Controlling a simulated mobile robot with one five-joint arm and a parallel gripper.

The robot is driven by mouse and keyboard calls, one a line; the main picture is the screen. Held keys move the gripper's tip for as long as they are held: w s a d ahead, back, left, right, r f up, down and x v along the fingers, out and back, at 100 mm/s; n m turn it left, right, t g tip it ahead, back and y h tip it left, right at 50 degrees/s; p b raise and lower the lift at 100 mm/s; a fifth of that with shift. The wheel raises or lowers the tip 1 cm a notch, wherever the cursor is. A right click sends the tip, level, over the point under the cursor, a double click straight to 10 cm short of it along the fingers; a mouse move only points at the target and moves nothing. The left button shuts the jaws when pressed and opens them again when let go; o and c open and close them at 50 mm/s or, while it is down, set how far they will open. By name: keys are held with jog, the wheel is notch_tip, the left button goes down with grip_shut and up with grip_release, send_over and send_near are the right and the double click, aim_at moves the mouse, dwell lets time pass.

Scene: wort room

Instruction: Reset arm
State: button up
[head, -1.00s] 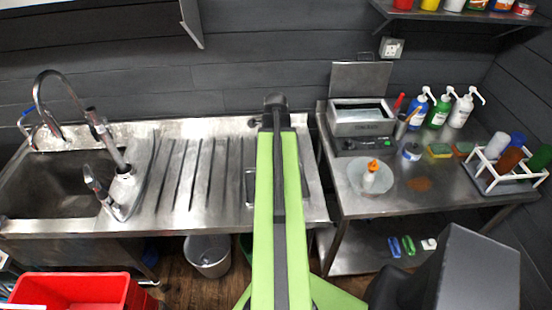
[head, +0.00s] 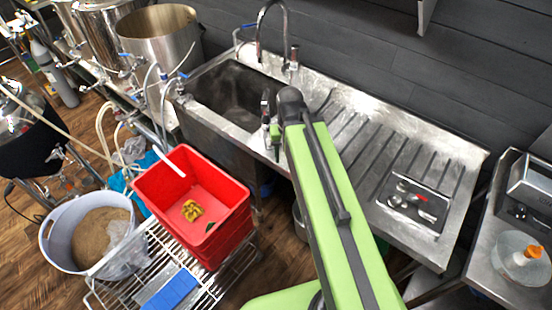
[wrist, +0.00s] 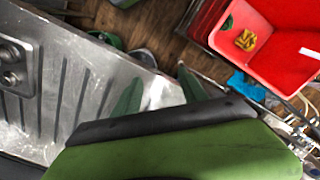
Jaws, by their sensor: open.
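My arm, green with a dark strip, reaches up the middle of the head view over the front of the steel sink unit (head: 345,110). My gripper is mostly hidden behind the arm's end there; a small green part shows by the sink's front edge. In the wrist view, the two green fingers of my gripper (wrist: 158,90) stand apart with nothing held between them. They are over the front edge of the drainboard (wrist: 70,65), with the floor beyond.
A red crate (head: 160,195) with a yellow item (head: 192,210) in it stands on a wire rack (head: 225,280), left of my arm. A white bucket (head: 60,235) is farther left. The tap (head: 262,30) rises behind the sink. A metal tray with utensils (head: 412,200) lies on the drainboard.

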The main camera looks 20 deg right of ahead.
jog(key=a+n, duration=0.1)
jog(key=a, duration=0.1)
jog(key=a+n, duration=0.1)
jog(key=a, duration=0.2)
jog(key=shift+s+n, duration=0.15)
jog(key=shift+n, duration=0.15)
jog(key=shift+d+f+b, duration=0.1)
jog(key=shift+f+b, duration=1.15)
